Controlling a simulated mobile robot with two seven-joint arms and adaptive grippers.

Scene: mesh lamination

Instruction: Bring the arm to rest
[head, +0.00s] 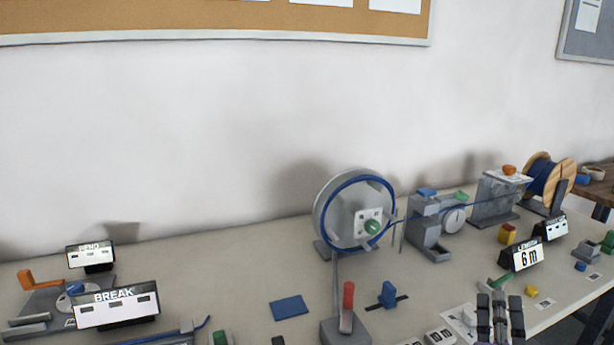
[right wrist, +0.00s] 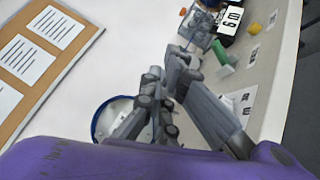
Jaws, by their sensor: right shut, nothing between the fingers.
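My right gripper (head: 500,308) shows at the bottom right of the head view, over the front part of the table. In the right wrist view my right gripper (right wrist: 168,82) has its fingers together with nothing between them. The purple part of my right arm fills the bottom of that view. The gripper is near a green piece (head: 501,282) and a "6 m" sign (head: 527,256); I cannot tell whether it touches the green piece. My left gripper is not in view.
A reel with a blue band (head: 322,215) stands on the table (head: 235,270). A lever with a red handle (head: 348,296), a blue clip (head: 388,294) and a blue pad (head: 289,308) are in front. A "BREAK" sign (head: 117,307) is left, a wooden spool (head: 567,178) back right.

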